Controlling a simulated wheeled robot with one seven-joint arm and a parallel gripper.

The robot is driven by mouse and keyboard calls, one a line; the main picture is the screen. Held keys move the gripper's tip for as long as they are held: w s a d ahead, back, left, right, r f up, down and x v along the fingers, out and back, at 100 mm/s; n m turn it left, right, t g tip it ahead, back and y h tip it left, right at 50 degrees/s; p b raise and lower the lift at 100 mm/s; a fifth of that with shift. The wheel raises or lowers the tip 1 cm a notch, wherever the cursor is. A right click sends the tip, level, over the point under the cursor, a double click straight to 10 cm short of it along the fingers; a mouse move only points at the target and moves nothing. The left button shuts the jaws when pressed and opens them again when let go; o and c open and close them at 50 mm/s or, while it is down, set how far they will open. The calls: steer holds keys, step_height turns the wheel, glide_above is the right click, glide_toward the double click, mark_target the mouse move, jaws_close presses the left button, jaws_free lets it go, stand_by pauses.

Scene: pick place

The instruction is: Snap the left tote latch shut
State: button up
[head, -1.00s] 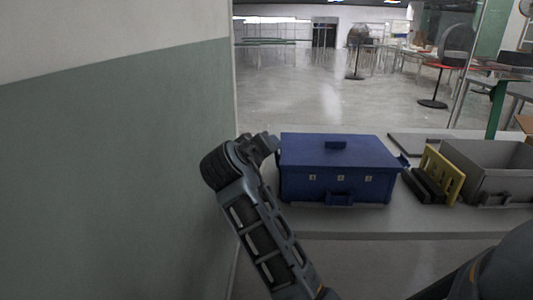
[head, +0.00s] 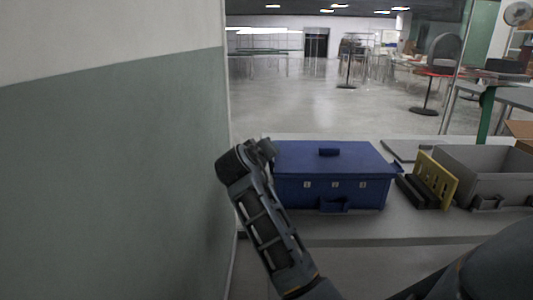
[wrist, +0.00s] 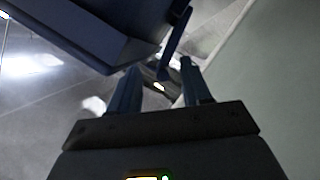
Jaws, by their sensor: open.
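The blue tote (head: 322,190) stands on a grey table with its lid (head: 330,157) down. My gripper (head: 264,148) is at the tote's left end, and my wrist hides part of that side in the head view. In the wrist view, the tote (wrist: 95,35) fills the upper left. A thin blue flap, apparently the left latch (wrist: 176,42), sticks out from the tote at an angle. My open gripper (wrist: 158,82) has its fingers apart with the flap's lower end near the gap between their tips; I cannot tell whether they touch. The right latch (head: 397,168) also sticks out.
A green and white wall (head: 120,160) stands close on the left. Right of the tote are dark blocks (head: 418,192), a yellow slotted plate (head: 437,180) and an open grey bin (head: 490,180). A flat grey panel (head: 402,149) lies behind. The table front (head: 370,224) is clear.

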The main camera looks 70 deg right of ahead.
steer(key=shift+c, duration=0.5)
jaws_close()
steer(key=shift+s+r+m+p, duration=0.2)
steer(key=shift+s+m+p, duration=0.05)
steer(key=shift+m+p, duration=0.1)
steer(key=shift+s+d+f, duration=0.1)
steer(key=shift+o, duration=0.5)
jaws_free()
steer(key=v, duration=0.7)
steer(key=shift+s+a+r, duration=0.25)
steer(key=shift+a, duration=0.05)
